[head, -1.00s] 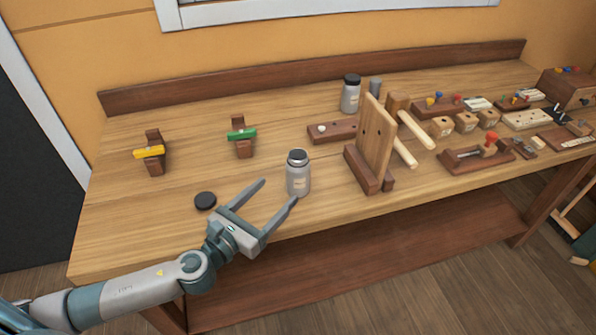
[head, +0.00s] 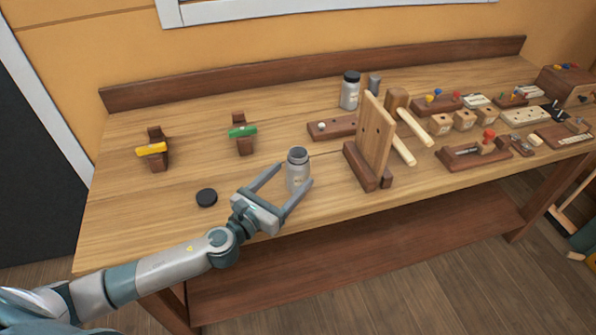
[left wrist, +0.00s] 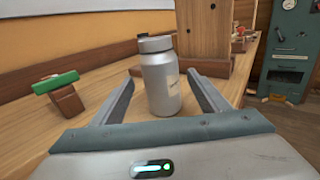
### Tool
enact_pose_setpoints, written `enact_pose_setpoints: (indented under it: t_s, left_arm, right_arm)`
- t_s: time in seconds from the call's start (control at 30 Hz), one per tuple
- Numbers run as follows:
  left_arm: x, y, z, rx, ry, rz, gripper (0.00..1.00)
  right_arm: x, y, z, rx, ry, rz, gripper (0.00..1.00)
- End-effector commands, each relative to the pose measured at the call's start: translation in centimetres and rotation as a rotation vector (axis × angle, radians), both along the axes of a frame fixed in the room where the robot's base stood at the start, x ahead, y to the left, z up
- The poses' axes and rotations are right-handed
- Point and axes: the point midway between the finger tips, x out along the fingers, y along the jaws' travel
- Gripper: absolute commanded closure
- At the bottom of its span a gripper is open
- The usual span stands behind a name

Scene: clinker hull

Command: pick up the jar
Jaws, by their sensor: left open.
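A grey jar with a dark grey top (head: 297,172) stands upright near the front edge of the workbench. It also shows in the left wrist view (left wrist: 160,82), with a pale label on its right side. My left gripper (head: 293,174) is open, with one finger on each side of the jar. In the left wrist view the jar stands between the fingertips (left wrist: 162,78), with gaps visible on both sides. A second grey jar with a black lid (head: 350,90) stands farther back. My right gripper is not in view.
An upright wooden board on a base (head: 375,140) stands just right of the jar, with a mallet (head: 410,125) behind it. A black disc (head: 206,197) lies to the left. Green (head: 243,132) and yellow (head: 151,149) pieces sit on wooden stands.

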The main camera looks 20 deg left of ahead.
Motion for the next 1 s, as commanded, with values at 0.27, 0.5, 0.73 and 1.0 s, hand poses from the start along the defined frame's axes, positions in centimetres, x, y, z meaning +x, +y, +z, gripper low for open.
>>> enact_pose_setpoints:
  t_s: [0.27, 0.5, 0.73, 1.0]
  left_arm:
    - [3.2, -1.1, -0.5, 0.0, -0.001, 0.001, 0.31]
    - [3.9, -1.4, -0.7, 0.0, 0.0, 0.0, 0.31]
    - [3.9, -1.4, -0.7, 0.0, 0.0, 0.0, 0.31]
    - [3.9, -1.4, -0.7, 0.0, 0.0, 0.0, 0.65]
  right_arm:
    - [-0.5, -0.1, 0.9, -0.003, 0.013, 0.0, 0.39]
    - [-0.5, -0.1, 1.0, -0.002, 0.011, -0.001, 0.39]
    - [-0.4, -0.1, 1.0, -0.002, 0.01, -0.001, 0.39]
    - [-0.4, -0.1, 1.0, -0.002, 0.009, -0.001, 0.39]
